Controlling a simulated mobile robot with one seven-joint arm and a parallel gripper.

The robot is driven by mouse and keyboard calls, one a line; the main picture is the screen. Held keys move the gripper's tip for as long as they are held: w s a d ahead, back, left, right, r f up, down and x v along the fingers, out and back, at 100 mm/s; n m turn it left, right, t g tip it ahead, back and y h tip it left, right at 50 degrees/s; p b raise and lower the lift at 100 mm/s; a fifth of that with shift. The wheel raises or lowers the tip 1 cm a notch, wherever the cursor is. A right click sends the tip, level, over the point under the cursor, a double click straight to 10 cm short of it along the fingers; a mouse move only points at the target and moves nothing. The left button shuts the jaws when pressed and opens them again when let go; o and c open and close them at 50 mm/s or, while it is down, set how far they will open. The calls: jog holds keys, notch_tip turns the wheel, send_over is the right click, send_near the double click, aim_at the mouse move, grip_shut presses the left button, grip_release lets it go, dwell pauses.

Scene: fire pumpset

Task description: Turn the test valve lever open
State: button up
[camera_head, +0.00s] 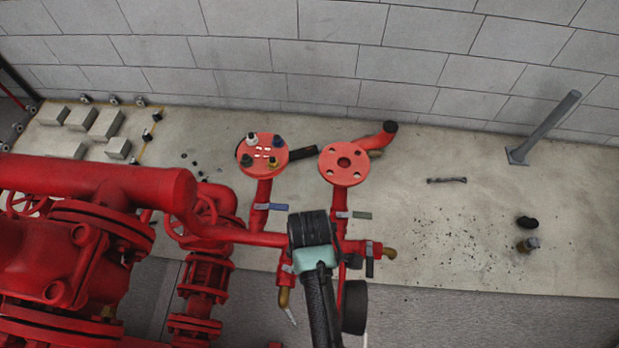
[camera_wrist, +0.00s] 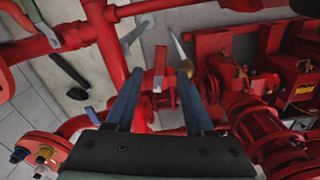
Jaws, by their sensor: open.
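A red lever (camera_wrist: 160,62), which looks like the test valve lever, stands between the fingertips in the wrist view. It has a small metal fitting at its base. My gripper (camera_wrist: 159,73) is open, with one blue-grey finger on each side of the lever and visible gaps between. I cannot tell how deep the lever sits between the fingers. A brass outlet (camera_wrist: 178,45) with a pale tip shows just beyond; it also shows in the head view (camera_head: 284,297). In the head view my arm hides the gripper.
A blue lever (camera_head: 270,206), a green lever (camera_head: 361,215) and a black lever (camera_head: 369,268) sit on nearby red pipes. Two red flanges (camera_head: 343,164) (camera_head: 262,153) top the risers. Large red pump piping (camera_head: 80,250) fills the left.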

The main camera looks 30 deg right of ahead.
notch_tip(320, 180, up, 8)
jog(key=shift+f, duration=0.15)
jog(key=shift+f+m+b, duration=0.1)
jog(key=shift+m+b, duration=0.2)
jog(key=c, duration=0.4)
jog(key=shift+f+m, duration=0.25)
jog(key=shift+m, duration=0.35)
jog(key=shift+c, duration=1.4)
jog(key=shift+w+f+m+h+b, duration=0.1)
jog(key=shift+f+m+h+b, duration=0.25)
jog(key=shift+m, duration=0.45)
grip_shut()
jog(key=w+d+f+m+t+h+b, duration=0.1)
jog(key=w+d+f+m, duration=0.1)
jog(key=f+m, duration=0.45)
jog(key=w+d+f+m+t+h+b, duration=0.1)
jog(key=w+d+f+m, duration=0.1)
jog(key=f+m, duration=0.5)
jog(key=shift+m, duration=0.55)
jog(key=shift+s+a+r+p, duration=0.45)
jog(key=shift+s+a+p, duration=0.1)
jog(key=shift+s+a, duration=0.25)
jog(key=shift+s+a+r+p, duration=0.4)
jog(key=shift+s+a+p, duration=0.1)
jog(key=shift+s+a, duration=0.2)
